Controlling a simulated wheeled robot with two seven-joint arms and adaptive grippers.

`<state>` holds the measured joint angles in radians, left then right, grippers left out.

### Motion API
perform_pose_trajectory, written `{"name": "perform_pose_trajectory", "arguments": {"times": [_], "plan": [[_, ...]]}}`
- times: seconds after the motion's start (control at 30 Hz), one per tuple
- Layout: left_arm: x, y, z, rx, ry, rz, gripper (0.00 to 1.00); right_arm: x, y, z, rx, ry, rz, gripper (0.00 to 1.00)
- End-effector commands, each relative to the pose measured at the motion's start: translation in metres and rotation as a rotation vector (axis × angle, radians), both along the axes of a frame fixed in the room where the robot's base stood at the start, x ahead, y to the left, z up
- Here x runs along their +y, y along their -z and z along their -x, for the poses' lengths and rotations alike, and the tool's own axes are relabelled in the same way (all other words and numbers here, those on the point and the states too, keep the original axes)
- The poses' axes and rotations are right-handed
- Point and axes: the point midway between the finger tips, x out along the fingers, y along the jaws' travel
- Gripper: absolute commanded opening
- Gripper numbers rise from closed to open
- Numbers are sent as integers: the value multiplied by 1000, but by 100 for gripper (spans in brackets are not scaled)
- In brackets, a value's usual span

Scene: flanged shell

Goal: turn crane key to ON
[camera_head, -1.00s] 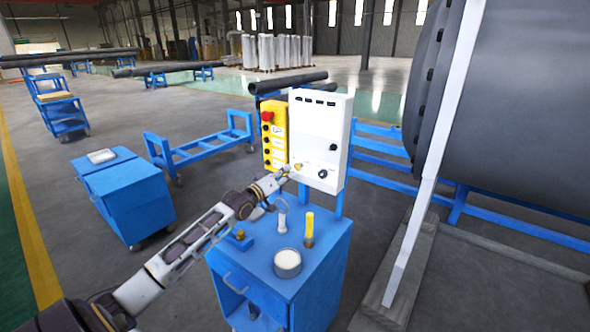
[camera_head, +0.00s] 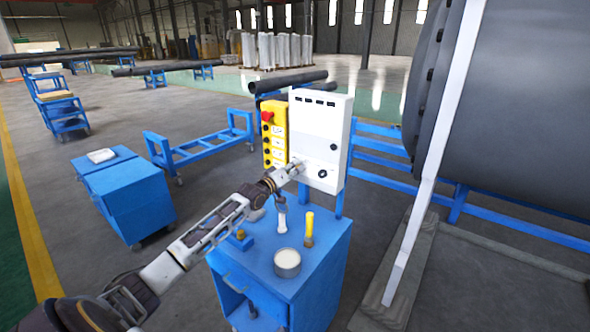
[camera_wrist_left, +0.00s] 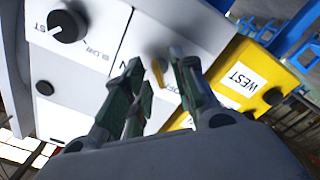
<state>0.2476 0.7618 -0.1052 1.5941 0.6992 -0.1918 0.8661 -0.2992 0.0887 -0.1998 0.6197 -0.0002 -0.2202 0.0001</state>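The white control box (camera_head: 322,128) stands upright behind the blue cart. My left gripper (camera_head: 298,166) is at the lower left of its front face and covers the crane key in the head view. In the left wrist view the small golden key (camera_wrist_left: 158,73) sits on the panel between the two fingers of my left gripper (camera_wrist_left: 158,68). The fingers are apart, with a gap visible around the key. Part of an OFF label shows beside the key, and an N shows left of the fingers. My right gripper is not in view.
A yellow button box (camera_head: 274,135) with a red button adjoins the panel's left side. A black knob (camera_wrist_left: 67,26) is on the panel. The blue cart (camera_head: 325,262) below holds a round tin (camera_head: 287,263) and a yellow-topped tool (camera_head: 309,228).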

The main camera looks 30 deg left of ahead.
Motion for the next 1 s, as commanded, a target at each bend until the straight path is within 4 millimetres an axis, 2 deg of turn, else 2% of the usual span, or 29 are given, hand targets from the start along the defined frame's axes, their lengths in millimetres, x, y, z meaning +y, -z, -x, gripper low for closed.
{"name": "perform_pose_trajectory", "arguments": {"times": [0.5,0.73,1.0], "plan": [[-1,0,-6,0,0,0,27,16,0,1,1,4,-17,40],[-1,0,-6,0,0,0,0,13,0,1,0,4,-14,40],[0,0,-6,0,0,-3,0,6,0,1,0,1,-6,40]]}}
